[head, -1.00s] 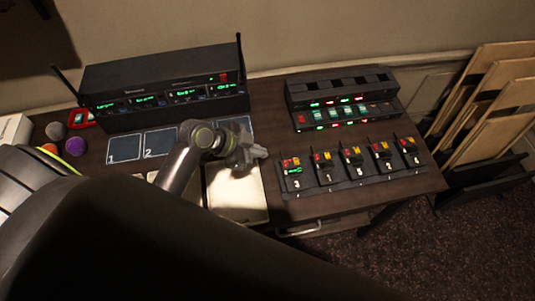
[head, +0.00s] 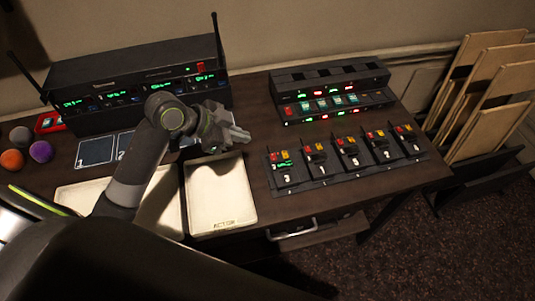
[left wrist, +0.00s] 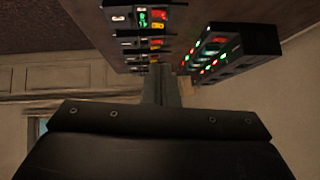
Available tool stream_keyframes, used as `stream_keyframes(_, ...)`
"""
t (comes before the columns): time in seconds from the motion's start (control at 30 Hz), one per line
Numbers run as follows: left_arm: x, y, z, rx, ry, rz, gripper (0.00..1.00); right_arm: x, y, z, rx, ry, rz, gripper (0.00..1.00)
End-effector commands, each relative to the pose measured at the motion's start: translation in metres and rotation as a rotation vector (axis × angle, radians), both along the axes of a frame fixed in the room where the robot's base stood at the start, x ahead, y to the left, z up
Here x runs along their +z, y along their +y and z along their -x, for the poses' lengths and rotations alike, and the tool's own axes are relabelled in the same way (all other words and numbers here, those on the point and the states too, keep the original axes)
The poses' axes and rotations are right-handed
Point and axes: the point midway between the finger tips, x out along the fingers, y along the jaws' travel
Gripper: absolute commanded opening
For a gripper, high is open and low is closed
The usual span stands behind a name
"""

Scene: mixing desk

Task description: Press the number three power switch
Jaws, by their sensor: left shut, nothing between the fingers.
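The number 3 pack (head: 283,171) is the leftmost of a row of small black packs in a dark rack (head: 345,172) on the desk. It has a lit green display and red and yellow parts on top. My left gripper (head: 243,135) is shut and empty, to the upper left of this pack and apart from it in the head view. In the left wrist view the shut fingers (left wrist: 159,88) point toward the row, and a pack with a green display (left wrist: 143,18) shows at the top. My right gripper is out of view.
A charger bank (head: 331,98) with red and green lights stands behind the row. A receiver rack (head: 140,85) with antennas stands at back left. Wooden boards (head: 490,100) stand at the right.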

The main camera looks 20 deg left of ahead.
Motion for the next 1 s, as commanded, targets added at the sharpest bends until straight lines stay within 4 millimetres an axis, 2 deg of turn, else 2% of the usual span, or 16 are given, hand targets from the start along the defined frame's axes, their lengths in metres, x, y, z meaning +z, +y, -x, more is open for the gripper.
stream_keyframes(0.27, 0.0, -0.001, -0.001, 0.0, -0.001, 0.001, 0.0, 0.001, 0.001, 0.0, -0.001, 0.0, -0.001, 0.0)
stream_keyframes(0.47, -0.01, -0.008, -0.008, 0.001, 0.0, 0.005, 0.0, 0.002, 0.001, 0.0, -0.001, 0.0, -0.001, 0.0)
stream_keyframes(1.0, -0.073, -0.055, -0.049, 0.001, 0.003, 0.004, 0.0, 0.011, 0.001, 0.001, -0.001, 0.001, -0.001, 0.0)
